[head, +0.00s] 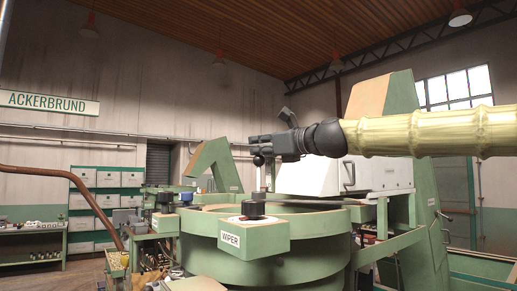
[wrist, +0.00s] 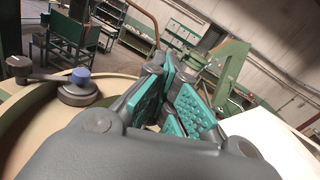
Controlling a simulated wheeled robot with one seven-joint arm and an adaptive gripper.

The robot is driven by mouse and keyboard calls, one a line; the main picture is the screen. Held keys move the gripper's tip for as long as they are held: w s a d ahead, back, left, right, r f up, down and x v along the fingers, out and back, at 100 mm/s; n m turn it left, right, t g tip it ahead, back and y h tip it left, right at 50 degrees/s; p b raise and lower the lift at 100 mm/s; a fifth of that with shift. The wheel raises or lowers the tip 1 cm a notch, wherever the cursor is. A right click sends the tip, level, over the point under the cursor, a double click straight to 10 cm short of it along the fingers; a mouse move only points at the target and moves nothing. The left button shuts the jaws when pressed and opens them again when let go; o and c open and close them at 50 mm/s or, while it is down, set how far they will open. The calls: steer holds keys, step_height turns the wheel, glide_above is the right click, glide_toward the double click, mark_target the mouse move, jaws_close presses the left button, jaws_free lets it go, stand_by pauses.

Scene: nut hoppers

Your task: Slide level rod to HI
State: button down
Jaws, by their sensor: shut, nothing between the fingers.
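My gripper (head: 264,149) is at the end of my arm, above the green round hopper (head: 275,262) and in front of a white box-shaped housing (head: 315,175). In the wrist view my gripper (wrist: 183,90) shows its teal-padded fingers, shut with nothing held. I cannot pick out the level rod or a HI mark for certain in either view. A thin upright post shows below my gripper in the head view, but I cannot tell what it is.
A green block labelled WIPER (head: 240,240) carries a black knob (head: 252,208) on the hopper's near side. A blue-topped knob (wrist: 79,85) sits on the rim at left in the wrist view. Shelves with bins (head: 105,190) stand at the back wall. Air left of my gripper is clear.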

steer(key=shift+w+f, duration=0.2)
steer(key=shift+f, duration=0.75)
stand_by(0.3)
steer(key=c, duration=1.7)
jaws_free()
steer(key=o, duration=0.6)
steer(key=shift+s+r, duration=0.25)
steer(key=shift+s, duration=0.1)
steer(key=shift+w+d+f, duration=0.1)
steer(key=shift+w+d, duration=0.15)
steer(key=shift+w, duration=0.2)
steer(key=shift+w+d+f, duration=0.1)
steer(key=shift+w+d, duration=0.15)
steer(key=shift+w, duration=0.2)
steer(key=shift+s+a+r, duration=0.35)
steer(key=shift+s+r, duration=0.05)
steer(key=shift+s, duration=0.1)
steer(key=shift+d, duration=0.4)
steer(key=v, duration=1.1)
steer(key=shift+s, duration=0.3)
steer(key=shift+r, duration=0.1)
